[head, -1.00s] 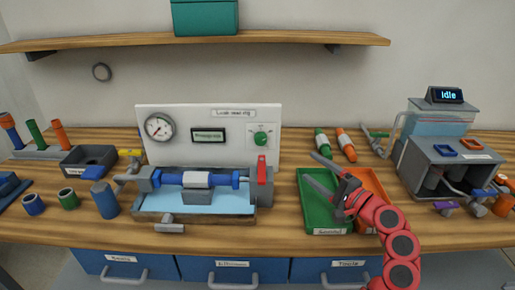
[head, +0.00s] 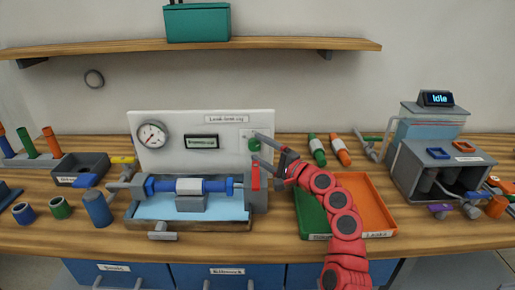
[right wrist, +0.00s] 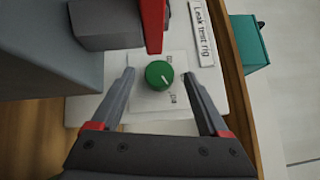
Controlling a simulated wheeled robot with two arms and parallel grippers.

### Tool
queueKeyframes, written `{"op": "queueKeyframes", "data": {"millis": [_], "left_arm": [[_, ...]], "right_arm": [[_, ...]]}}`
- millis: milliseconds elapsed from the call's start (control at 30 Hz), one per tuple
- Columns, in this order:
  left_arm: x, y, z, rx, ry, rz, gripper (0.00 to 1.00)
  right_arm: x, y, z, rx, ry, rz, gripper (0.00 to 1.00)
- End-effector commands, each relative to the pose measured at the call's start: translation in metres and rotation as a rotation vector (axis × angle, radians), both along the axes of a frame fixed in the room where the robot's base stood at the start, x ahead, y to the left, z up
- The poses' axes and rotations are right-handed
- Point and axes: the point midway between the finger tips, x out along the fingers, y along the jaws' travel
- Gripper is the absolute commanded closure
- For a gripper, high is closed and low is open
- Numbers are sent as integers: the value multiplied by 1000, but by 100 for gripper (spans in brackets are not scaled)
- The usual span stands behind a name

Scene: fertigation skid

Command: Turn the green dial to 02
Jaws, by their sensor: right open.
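The green dial (right wrist: 159,75) sits on a white plate of the leak test rig's panel (head: 210,122). In the right wrist view its white pointer line is visible, but the small marks around it are too small to read for certain. In the head view the dial (head: 254,145) is partly covered by my gripper. My right gripper (right wrist: 158,73) is open, with one finger on each side of the dial and a gap visible on both sides. In the head view my right gripper (head: 255,147) reaches the panel's right side. My left gripper is not in view.
A red lever (head: 256,175) stands just below the dial, close to my right gripper. A gauge (head: 152,134) and a small display (head: 202,142) are on the panel. A green tray (head: 309,214) and an orange tray (head: 378,212) lie under my right arm.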

Motion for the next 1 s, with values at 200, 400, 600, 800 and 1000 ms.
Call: {"op": "queueKeyframes", "data": {"millis": [200,400,600,800,1000], "left_arm": [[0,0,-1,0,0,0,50],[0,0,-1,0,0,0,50],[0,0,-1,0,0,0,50],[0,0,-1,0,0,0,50],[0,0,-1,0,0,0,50]], "right_arm": [[10,10,0,-1,2,-1,22],[12,11,0,0,2,-2,22],[12,11,0,1,1,-3,36],[12,11,0,1,1,-3,72],[12,11,0,0,2,-3,100]]}}
